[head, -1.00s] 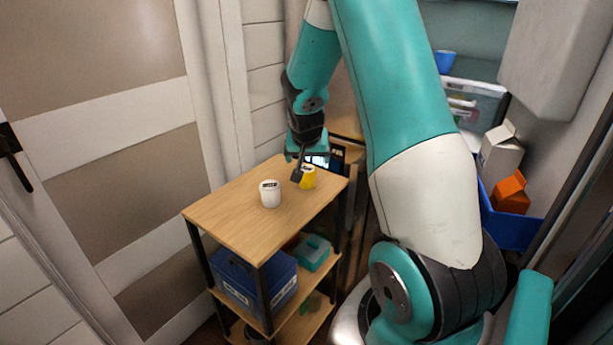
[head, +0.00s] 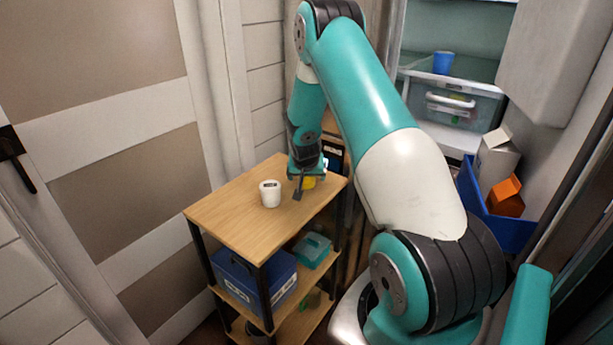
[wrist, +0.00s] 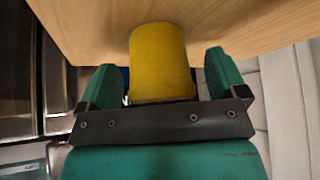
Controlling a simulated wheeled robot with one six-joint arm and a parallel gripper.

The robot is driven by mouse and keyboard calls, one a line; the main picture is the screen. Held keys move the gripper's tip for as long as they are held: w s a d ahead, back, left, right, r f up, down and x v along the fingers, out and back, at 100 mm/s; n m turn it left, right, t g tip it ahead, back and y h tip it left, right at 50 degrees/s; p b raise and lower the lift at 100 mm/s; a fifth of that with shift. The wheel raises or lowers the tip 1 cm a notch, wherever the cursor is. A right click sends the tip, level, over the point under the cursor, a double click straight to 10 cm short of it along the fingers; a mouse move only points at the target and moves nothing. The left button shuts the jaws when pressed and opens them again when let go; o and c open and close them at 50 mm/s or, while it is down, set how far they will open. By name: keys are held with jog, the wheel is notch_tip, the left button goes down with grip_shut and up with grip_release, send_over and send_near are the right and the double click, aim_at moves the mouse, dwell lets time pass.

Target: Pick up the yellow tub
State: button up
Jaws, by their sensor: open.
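The yellow tub (wrist: 160,62) stands on the wooden top of a small shelf unit, near its right back edge. In the head view the tub (head: 309,183) is mostly hidden behind my gripper (head: 301,183). In the wrist view my gripper (wrist: 160,82) is open, with one finger on each side of the tub. There is a gap between the tub and each finger, so the tub is between them but not clasped.
A white tub (head: 270,194) stands close by, left of my gripper on the shelf top (head: 238,215). Lower shelves hold a blue box (head: 245,285) and a teal container (head: 312,250). A blue crate with cartons (head: 503,195) is at right.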

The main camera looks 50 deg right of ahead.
jog(key=c, duration=1)
jog(key=shift+c, duration=0.2)
jog(key=shift+r, duration=0.15)
